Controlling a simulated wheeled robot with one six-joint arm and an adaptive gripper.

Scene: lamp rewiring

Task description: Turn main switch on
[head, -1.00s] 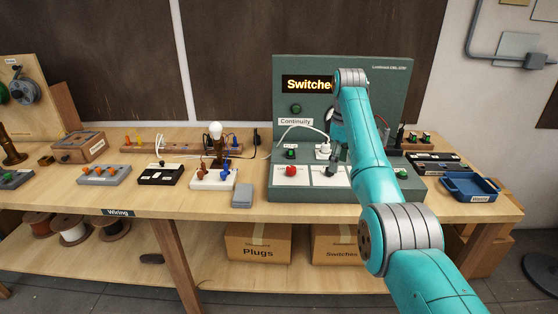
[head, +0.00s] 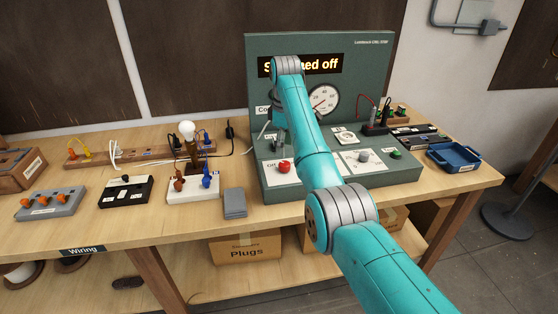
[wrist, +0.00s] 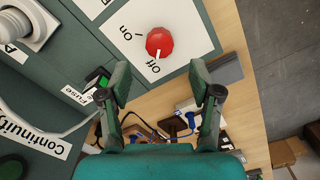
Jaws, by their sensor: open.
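The main switch is a red knob (wrist: 159,42) on a white plate marked On and Off; its white mark points to Off. In the head view the red knob (head: 284,167) sits at the front left of the green test panel (head: 385,110). The panel's display (head: 325,64) is partly covered by my arm; its readable end says "off". My gripper (wrist: 160,82) is open and empty, its two fingers spread apart just short of the knob, touching nothing.
A blue tray (head: 453,157) is at right.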

